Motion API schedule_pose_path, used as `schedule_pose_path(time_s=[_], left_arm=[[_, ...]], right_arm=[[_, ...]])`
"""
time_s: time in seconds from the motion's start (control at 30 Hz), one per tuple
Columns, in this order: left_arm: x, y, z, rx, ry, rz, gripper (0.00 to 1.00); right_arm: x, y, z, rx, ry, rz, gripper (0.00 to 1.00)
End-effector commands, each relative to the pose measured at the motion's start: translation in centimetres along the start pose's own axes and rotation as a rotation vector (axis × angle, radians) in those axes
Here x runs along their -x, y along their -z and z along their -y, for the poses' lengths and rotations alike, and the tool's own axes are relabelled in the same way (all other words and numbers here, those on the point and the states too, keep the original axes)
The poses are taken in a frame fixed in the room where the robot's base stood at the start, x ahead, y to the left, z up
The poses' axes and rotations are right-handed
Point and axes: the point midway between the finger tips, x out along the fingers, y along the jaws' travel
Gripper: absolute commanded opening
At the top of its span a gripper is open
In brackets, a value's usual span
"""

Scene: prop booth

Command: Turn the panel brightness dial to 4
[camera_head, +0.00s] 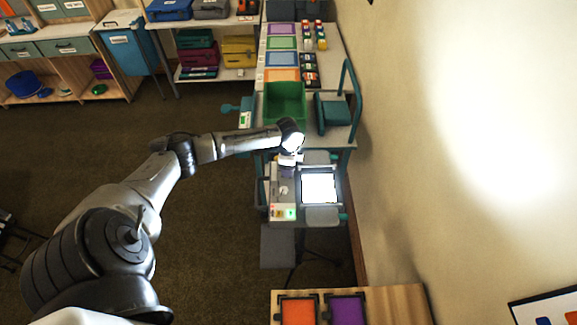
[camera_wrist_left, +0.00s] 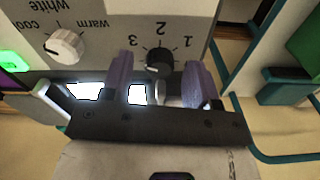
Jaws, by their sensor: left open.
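The dark brightness dial (camera_wrist_left: 159,62) shows in the left wrist view on a pale control face, with upside-down numbers 1, 2 and 3 around it. A small light mark shows on its lower left side. I cannot see a 4. My left gripper (camera_wrist_left: 160,82) is open, with one purple finger on each side of the dial; I cannot tell whether either touches it. In the head view my left gripper (camera_head: 287,160) is over the far end of the control box, beside the bright lit panel (camera_head: 319,187). The dial is hidden there. My right gripper is out of view.
A white knob (camera_wrist_left: 66,46) marked warm and white is beside the dark dial, near a glowing green light (camera_wrist_left: 12,60). In the head view a green bin (camera_head: 285,103) stands just beyond my gripper. A teal rail (camera_head: 354,100) runs along the right.

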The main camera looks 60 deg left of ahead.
Motion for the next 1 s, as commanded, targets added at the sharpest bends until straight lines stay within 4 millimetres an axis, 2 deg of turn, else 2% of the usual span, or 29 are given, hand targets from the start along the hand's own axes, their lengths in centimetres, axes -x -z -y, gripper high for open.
schedule_pose_path(time_s=[0.43, 0.93, 1.0], left_arm=[[-0.61, 0.0, -0.05, -0.001, -0.001, 0.001, 0.54], [-0.57, 0.0, -0.05, 0.0, -0.001, 0.001, 0.06], [-0.54, 0.01, -0.05, 0.001, -0.001, 0.001, 0.06]], right_arm=[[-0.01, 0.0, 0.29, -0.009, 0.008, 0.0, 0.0], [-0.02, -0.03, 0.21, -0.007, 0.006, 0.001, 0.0], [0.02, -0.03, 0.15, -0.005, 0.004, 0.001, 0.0]])
